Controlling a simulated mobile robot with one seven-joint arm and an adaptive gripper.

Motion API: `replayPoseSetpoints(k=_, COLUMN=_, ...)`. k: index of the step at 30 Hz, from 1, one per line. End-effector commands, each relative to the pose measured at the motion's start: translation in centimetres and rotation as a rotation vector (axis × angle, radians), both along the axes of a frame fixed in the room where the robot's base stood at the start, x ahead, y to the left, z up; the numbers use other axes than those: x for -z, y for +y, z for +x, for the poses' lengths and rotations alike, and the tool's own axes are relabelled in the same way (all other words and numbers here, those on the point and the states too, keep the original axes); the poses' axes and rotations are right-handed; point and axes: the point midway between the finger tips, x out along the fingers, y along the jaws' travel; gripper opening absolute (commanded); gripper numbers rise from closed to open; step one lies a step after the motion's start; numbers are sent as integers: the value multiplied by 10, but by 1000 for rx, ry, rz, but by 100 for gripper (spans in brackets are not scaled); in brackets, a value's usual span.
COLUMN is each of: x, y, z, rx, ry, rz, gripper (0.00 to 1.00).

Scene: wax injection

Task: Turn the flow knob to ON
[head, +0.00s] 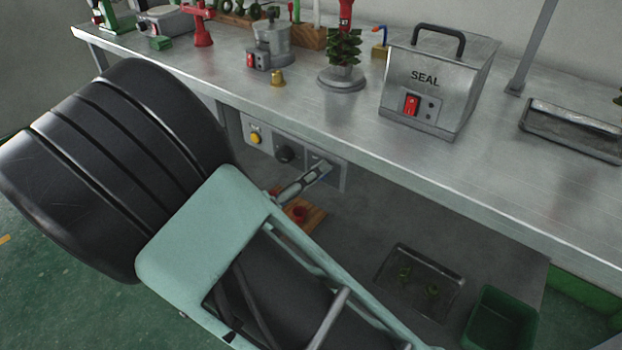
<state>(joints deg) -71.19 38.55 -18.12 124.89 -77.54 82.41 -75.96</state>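A grey control panel (339,184) hangs under the front edge of the steel bench. It carries a yellow button (255,138) at its left and a round black knob (285,155) in the middle. The panel's right section is partly covered by my gripper. No label is readable, so I cannot tell which control is the flow knob or where it points. My gripper (321,170) shows only as a slim grey finger part reaching up to the panel's right section, right of the black knob. Its other parts are hidden behind my arm. I cannot tell whether it touches anything.
The steel bench (480,170) overhangs the panel. On it stand a SEAL box (425,77) with a red switch, a green wax tree (344,48), a brass piece (277,78) and a metal pot (272,40). Below are a tray (388,287) and a green bin (500,322).

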Motion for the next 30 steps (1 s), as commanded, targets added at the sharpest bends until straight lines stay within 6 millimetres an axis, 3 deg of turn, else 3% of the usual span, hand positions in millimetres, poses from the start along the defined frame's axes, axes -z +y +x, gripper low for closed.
replayPoseSetpoints(k=6, x=0, y=0, z=0, rx=0, ry=0, rz=0, gripper=36)
replayPoseSetpoints(k=16, x=0, y=0, z=0, rx=1, ry=-1, rz=1, gripper=0)
replayPoseSetpoints(k=30, x=-3, y=-1, z=0, rx=3, ry=-61, rz=78, gripper=0)
